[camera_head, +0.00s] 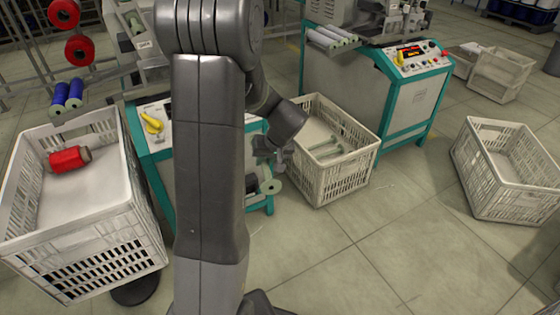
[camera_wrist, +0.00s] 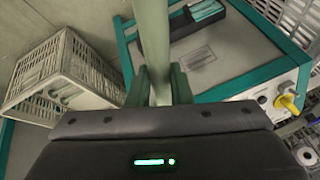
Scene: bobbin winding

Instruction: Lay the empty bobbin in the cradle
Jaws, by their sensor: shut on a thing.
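My gripper (camera_head: 272,160) is shut on a pale green empty bobbin, whose round flange (camera_head: 271,187) shows below the jaws in the head view. In the wrist view the bobbin's tube (camera_wrist: 153,40) runs upright between the two dark green fingers (camera_wrist: 160,88). Its far end runs out of the picture. The gripper is beside the near teal-framed machine (camera_head: 155,118), apart from the floor. I cannot make out the cradle for certain; my arm hides much of that machine in the head view.
A white crate (camera_head: 372,146) with several empty bobbins stands just right of the gripper. A crate (camera_head: 110,235) with a red wound bobbin (camera_head: 70,158) is at left. Another crate (camera_head: 481,195) stands at right. A second machine (camera_head: 398,100) is behind. The floor in front is clear.

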